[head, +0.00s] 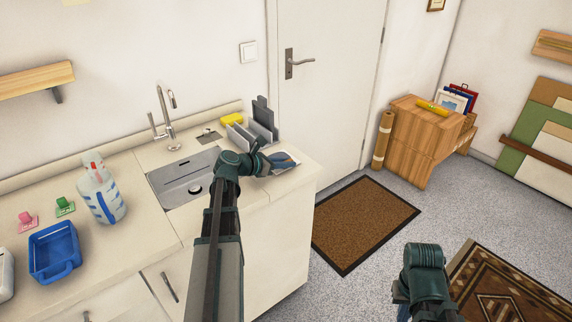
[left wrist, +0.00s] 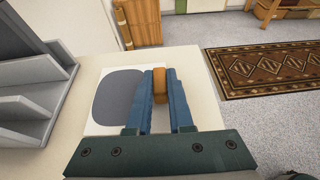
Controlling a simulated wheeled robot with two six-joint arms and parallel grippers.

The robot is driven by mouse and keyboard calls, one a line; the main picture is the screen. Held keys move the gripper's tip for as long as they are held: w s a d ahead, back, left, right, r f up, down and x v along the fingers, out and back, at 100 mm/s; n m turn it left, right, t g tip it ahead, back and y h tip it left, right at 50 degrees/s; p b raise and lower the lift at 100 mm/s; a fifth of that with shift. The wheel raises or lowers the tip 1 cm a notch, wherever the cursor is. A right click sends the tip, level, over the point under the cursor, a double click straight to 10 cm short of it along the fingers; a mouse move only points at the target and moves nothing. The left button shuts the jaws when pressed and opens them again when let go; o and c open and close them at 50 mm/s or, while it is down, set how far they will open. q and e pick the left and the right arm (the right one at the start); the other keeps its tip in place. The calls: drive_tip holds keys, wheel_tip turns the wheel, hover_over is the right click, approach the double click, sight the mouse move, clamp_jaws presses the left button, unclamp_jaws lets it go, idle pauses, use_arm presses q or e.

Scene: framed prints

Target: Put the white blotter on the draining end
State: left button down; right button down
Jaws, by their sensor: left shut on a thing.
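My left gripper (head: 284,160) is over the right end of the counter. In the left wrist view its blue fingers (left wrist: 160,98) are shut on a small orange-brown block (left wrist: 159,88). A flat white piece with a rounded dark grey patch (left wrist: 117,97) lies beside and partly behind the fingers. It may be the white blotter; I cannot tell whether the block belongs to it. The counter's right end (head: 303,178) is pale and bare around it. My right gripper (head: 401,296) is low at the bottom right, mostly hidden by its own wrist.
A grey slotted rack (head: 262,122) stands just behind the left gripper, with a yellow sponge (head: 231,119) near it. The sink (head: 183,181) is to the left. A bottle (head: 101,197) and blue tub (head: 54,250) stand further left. The counter edge drops to the floor on the right.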

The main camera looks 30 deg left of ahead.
use_arm(q)
drive_tip(key=shift+f, duration=0.25)
drive_tip(key=c, duration=0.8)
unclamp_jaws()
drive_tip(key=shift+r, duration=0.1)
drive_tip(key=shift+s+a+r+p, duration=0.1)
drive_tip(key=shift+s+r+p, duration=0.15)
drive_tip(key=shift+r+p, duration=0.1)
drive_tip(key=p+v, duration=0.3)
drive_tip(key=v, duration=0.7)
drive_tip(key=shift+s+a+r+p, duration=0.1)
drive_tip(key=shift+s+p, duration=0.05)
drive_tip(key=shift+p, duration=0.25)
drive_tip(key=shift+s+a+r, duration=0.1)
drive_tip(key=shift+s+a, duration=0.15)
drive_tip(key=shift+s, duration=0.2)
